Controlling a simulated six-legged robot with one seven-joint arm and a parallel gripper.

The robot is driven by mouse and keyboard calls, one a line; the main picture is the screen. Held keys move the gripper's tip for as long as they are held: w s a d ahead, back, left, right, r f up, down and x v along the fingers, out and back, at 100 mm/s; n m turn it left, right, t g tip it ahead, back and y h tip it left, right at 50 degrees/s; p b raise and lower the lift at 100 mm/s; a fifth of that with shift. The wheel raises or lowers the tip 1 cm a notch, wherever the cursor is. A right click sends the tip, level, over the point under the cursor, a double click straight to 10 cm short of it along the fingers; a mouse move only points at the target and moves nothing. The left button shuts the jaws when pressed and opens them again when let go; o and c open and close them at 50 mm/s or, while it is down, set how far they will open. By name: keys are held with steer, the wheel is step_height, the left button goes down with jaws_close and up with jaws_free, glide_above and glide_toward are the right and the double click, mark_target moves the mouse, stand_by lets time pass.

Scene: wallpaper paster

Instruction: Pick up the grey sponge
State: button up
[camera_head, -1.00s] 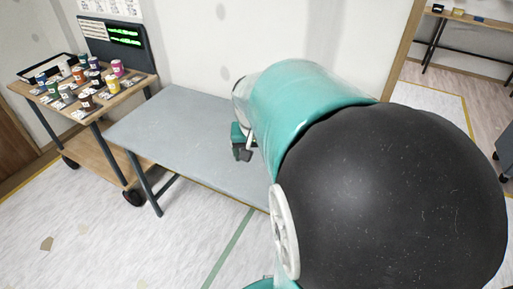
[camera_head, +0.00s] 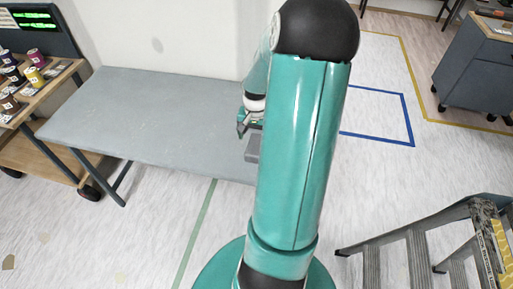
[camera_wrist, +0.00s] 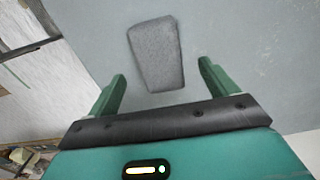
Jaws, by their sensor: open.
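The grey sponge (camera_wrist: 155,53) lies flat on the grey table (camera_wrist: 240,50) in the wrist view. It is a speckled, slightly tapered block. In the head view, a darker grey block that looks like the sponge (camera_head: 254,148) shows near the table's front edge, partly hidden by my arm. My gripper (camera_wrist: 161,69) is open and empty. Its two green fingers are spread wider than the sponge, with the sponge ahead of and between their tips. In the head view, my gripper (camera_head: 247,125) is just beyond the block, partly hidden behind my arm.
The rest of the table top (camera_head: 150,110) is clear. A wooden cart (camera_head: 35,140) with several paint jars stands at left. A stepladder (camera_head: 420,250) stands at lower right, and a grey cabinet (camera_head: 475,70) at upper right. A wall runs behind the table.

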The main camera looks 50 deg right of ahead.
mark_target(257, 144)
steer(key=shift+d+f, duration=0.15)
steer(key=shift+f, duration=3)
steer(key=c, duration=1)
steer(key=shift+c, duration=0.3)
steer(key=shift+r, duration=0.5)
step_height(257, 144, up, 2)
steer(key=shift+r, duration=0.1)
steer(key=s+a+r, duration=0.5)
steer(key=s+r, duration=0.5)
steer(key=s, duration=0.3)
